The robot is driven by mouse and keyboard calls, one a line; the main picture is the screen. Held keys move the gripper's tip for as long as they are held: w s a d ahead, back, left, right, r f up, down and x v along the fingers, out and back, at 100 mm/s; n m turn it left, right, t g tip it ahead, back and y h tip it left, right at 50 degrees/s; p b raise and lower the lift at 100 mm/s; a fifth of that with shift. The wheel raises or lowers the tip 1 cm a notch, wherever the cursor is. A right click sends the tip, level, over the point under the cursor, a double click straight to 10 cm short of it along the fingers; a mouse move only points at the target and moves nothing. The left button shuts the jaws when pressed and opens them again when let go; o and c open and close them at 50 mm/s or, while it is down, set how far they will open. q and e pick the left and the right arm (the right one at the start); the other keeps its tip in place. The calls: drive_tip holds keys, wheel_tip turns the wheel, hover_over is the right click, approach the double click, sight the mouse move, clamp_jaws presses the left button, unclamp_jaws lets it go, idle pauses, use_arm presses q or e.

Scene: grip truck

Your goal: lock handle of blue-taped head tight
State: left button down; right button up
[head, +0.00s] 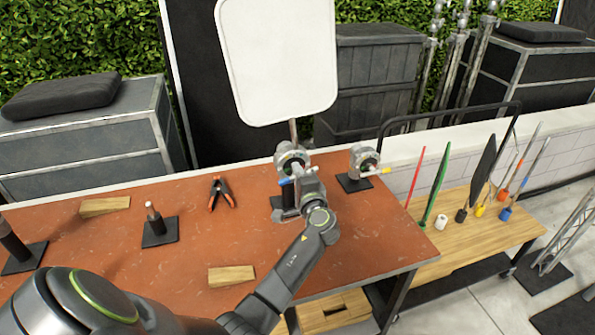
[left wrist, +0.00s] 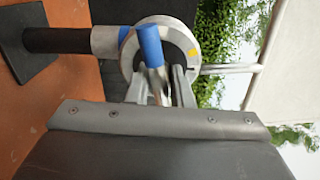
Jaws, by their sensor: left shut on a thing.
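The blue-taped head (head: 287,158) is a round grey metal grip head on a post with a dark base plate, at the back middle of the table. A white panel (head: 278,60) on a rod rises from it. In the left wrist view the head (left wrist: 183,50) fills the upper middle, with blue tape (left wrist: 123,35) on its side and a yellow mark. Its handle has a blue sleeve (left wrist: 150,46). My left gripper (left wrist: 168,88) is shut on the handle, just below the blue sleeve in that view. In the head view my left gripper (head: 305,183) covers part of the head. My right gripper is not in view.
A second head with a yellow-tipped handle (head: 365,162) stands close on the right. An orange-and-black clamp (head: 221,193), wooden wedges (head: 231,275) and short posts on plates (head: 157,226) lie on the table (head: 130,265). A wooden cart (head: 465,232) with several coloured flags stands at right.

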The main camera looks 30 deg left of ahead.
use_arm(q)
drive_tip(key=m+p, duration=0.2)
drive_tip(key=m, duration=0.2)
drive_tip(key=shift+m, duration=0.3)
drive_tip(key=c, duration=1.9)
unclamp_jaws()
drive_tip(key=m+p, duration=0.2)
drive_tip(key=m, duration=0.2)
drive_tip(key=shift+s, duration=0.1)
drive_tip(key=shift+f, duration=0.1)
drive_tip(key=o, duration=1.2)
